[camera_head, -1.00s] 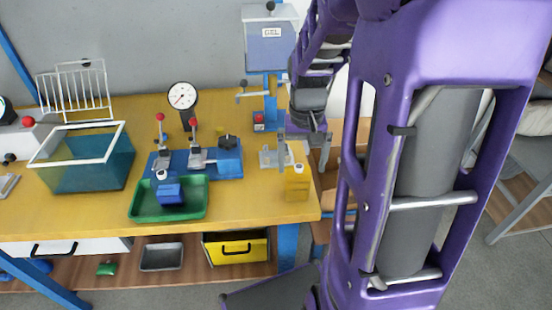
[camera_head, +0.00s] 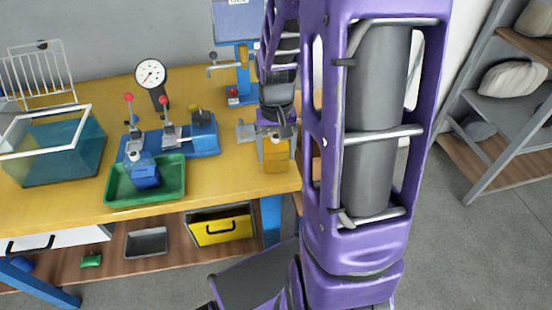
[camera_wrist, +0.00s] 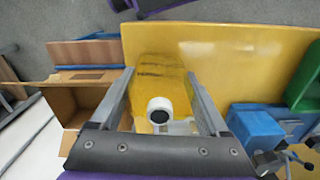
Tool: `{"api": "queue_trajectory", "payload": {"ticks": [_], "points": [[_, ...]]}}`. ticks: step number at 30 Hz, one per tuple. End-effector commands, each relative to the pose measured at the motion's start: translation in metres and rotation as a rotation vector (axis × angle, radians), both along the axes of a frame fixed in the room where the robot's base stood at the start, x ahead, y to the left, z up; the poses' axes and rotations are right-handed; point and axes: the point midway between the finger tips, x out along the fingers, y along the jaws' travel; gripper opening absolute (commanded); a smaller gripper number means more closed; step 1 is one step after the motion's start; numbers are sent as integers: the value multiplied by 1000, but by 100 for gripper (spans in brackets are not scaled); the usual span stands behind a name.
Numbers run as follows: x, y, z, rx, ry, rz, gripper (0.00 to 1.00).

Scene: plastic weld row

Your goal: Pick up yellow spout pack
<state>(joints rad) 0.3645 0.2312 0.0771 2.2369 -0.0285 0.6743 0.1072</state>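The yellow spout pack (camera_head: 277,156) stands at the right end of the yellow table. In the wrist view the pack (camera_wrist: 160,75) is translucent yellow, with a white spout ring and dark centre facing the camera. My gripper (camera_head: 272,132) is above and around the top of the pack. In the wrist view my gripper (camera_wrist: 161,82) is open, with one finger on each side of the pack. Whether the fingers touch it is hard to tell. The arm and gripper hide part of the pack's top in the head view.
A metal fixture (camera_head: 246,131) stands close left of the pack. A blue clamp base (camera_head: 205,133), a green tray (camera_head: 120,188) holding a blue pack (camera_head: 145,174), a dial gauge (camera_head: 150,75) and a clear tank (camera_head: 55,150) are further left. A cardboard box (camera_wrist: 75,100) is beyond the table edge.

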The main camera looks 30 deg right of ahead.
Motion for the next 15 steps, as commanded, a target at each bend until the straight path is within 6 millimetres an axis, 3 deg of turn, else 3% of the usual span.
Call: {"api": "queue_trajectory", "payload": {"ticks": [1, 9, 15], "points": [[0, 0, 0, 0, 0, 0, 68], [0, 0, 0, 0, 0, 0, 19], [0, 0, 1, 0, -1, 0, 19]]}}
